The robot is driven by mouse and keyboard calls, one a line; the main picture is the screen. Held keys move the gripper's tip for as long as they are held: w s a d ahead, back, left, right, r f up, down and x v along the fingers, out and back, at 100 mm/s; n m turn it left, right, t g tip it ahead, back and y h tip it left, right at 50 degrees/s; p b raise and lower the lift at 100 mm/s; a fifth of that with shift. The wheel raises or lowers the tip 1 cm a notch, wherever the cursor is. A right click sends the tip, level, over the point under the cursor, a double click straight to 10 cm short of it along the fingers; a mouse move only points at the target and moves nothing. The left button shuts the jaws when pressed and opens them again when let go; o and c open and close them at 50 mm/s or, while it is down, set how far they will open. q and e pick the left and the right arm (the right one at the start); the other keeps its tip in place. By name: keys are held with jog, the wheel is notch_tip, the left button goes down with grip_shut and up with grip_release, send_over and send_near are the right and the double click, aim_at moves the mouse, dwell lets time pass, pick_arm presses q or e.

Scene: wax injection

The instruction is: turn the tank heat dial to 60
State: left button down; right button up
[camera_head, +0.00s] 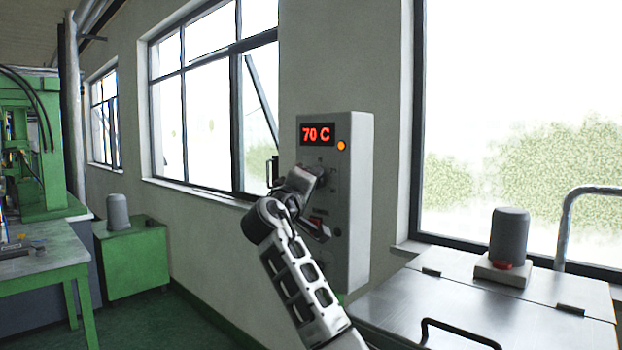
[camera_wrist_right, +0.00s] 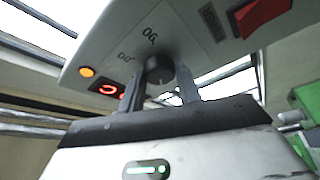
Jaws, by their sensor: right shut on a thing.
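The grey control box (camera_head: 354,230) hangs on the wall between the windows. Its red display (camera_head: 317,134) reads 70 C, and an orange lamp (camera_head: 341,146) glows beside it. My right gripper (camera_head: 312,178) is at the box's front, below the display. In the right wrist view the dark round heat dial (camera_wrist_right: 159,69) sits between the two fingers of my right gripper (camera_wrist_right: 161,82), which is shut on it. Printed scale marks show near the dial, and one looks like 90. In the head view the gripper mostly hides the dial. My left gripper is not in view.
A red switch (camera_wrist_right: 262,14) is on the same panel, below the dial. A metal tank lid (camera_head: 470,300) with a black handle (camera_head: 460,332) and a grey cylinder (camera_head: 508,237) lies to the right. A green bench (camera_head: 45,258) and machine stand far left.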

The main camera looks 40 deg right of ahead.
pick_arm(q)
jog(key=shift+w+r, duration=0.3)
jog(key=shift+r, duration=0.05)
pick_arm(e)
jog(key=shift+n+y, duration=0.4)
jog(key=shift+n, duration=0.3)
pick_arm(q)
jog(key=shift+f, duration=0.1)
pick_arm(e)
jog(key=o, duration=1)
jog(key=shift+c, duration=0.2)
pick_arm(q)
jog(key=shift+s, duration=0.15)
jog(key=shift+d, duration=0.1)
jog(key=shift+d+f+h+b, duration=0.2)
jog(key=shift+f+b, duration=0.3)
jog(key=shift+b, duration=0.55)
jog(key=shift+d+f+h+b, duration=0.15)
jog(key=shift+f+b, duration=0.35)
jog(key=shift+b, duration=0.55)
pick_arm(e)
jog(key=v, duration=1.6)
